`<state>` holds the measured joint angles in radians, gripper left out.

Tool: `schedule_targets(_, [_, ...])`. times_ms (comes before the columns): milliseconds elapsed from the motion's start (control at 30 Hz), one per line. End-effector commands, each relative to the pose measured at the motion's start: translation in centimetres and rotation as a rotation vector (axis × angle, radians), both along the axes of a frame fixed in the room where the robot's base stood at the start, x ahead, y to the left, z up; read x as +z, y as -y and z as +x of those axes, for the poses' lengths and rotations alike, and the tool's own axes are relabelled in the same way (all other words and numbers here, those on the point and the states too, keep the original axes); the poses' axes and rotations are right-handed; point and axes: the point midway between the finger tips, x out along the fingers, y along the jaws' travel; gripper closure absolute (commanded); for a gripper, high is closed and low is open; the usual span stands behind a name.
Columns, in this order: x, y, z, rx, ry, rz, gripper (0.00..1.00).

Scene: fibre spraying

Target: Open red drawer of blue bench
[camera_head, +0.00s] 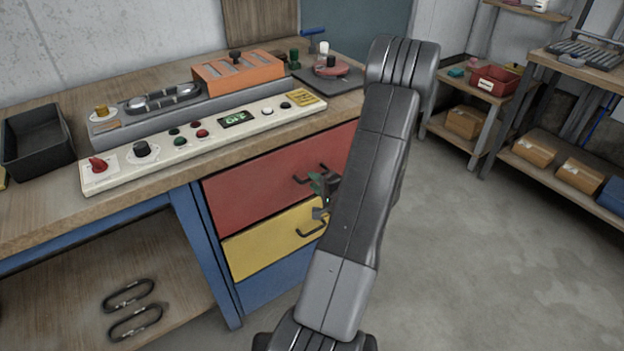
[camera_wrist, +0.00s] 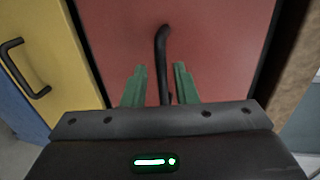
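The blue bench (camera_head: 205,250) has a wooden top and a red drawer (camera_head: 245,183) above a yellow drawer (camera_head: 265,240). The red drawer is closed, with its front flush with the bench. Its black handle (camera_head: 312,175) is partly hidden by my gripper (camera_head: 322,187) in the head view. In the wrist view the handle (camera_wrist: 162,62) stands between the two green fingers of my gripper (camera_wrist: 160,85), which are open, with a gap on either side. Whether the fingertips reach past the bar is hard to tell. My arm hides the drawer's right end in the head view.
On the bench top are a control panel (camera_head: 205,138), an orange block (camera_head: 238,73) and a black tray (camera_head: 38,143). The yellow drawer's handle (camera_head: 312,231) sits just below my gripper. Shelves (camera_head: 570,120) with boxes stand at the right; the floor (camera_head: 490,250) between is clear.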

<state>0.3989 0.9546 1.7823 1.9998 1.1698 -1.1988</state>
Motion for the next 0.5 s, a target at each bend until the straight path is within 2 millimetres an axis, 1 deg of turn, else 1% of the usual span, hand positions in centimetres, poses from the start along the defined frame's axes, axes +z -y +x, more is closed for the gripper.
schedule_targets(100, [-0.3, -0.8, 1.1, 0.001, -0.001, 0.0, 0.74])
schedule_targets(200, [-0.4, -1.1, 1.5, 0.001, -0.002, 0.0, 0.74])
schedule_targets(500, [-0.5, -1.2, 1.7, 0.0, -0.001, -0.001, 0.74])
